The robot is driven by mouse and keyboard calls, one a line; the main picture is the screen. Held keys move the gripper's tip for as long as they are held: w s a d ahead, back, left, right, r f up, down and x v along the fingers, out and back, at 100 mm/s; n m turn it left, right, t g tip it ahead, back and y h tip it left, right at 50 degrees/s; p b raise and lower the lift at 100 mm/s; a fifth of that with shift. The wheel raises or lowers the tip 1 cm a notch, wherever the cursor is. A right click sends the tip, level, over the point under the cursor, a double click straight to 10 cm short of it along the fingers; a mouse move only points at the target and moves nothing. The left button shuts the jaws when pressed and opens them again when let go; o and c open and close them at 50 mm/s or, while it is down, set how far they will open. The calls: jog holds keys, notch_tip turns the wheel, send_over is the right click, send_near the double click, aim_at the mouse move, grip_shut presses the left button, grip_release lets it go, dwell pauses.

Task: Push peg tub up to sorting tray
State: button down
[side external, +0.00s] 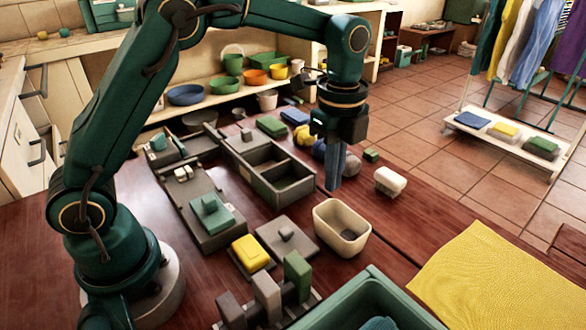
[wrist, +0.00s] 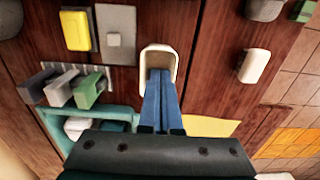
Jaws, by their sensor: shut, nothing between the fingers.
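The peg tub looks to be the cream, open, rounded tub (side external: 342,228) on the wooden table; its inside looks mostly empty, with a dark patch at the bottom. The sorting tray looks to be the dark grey compartment tray (side external: 272,172), behind and left of the tub with bare table between them. My gripper (side external: 332,187) is shut and empty, its blue fingers pointing down near the tub's far rim. In the wrist view the fingers (wrist: 158,74) cover part of the tub (wrist: 147,53). I cannot tell whether they touch it. The tray is not clearly in the wrist view.
A grey lidded plate (side external: 286,237) and a yellow block (side external: 251,253) lie left of the tub. A rack with upright blocks (side external: 267,295) and a teal bin (side external: 372,300) are in front. A white block (side external: 390,181) and a yellow cloth (side external: 500,275) lie to the right.

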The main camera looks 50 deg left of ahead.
aim_at(329, 215)
notch_tip(329, 215, down, 10)
jog(key=shift+r, duration=0.25)
dwell(0.3)
jog(key=a, duration=0.7)
jog(key=shift+a, duration=0.15)
jog(key=shift+r, duration=0.1)
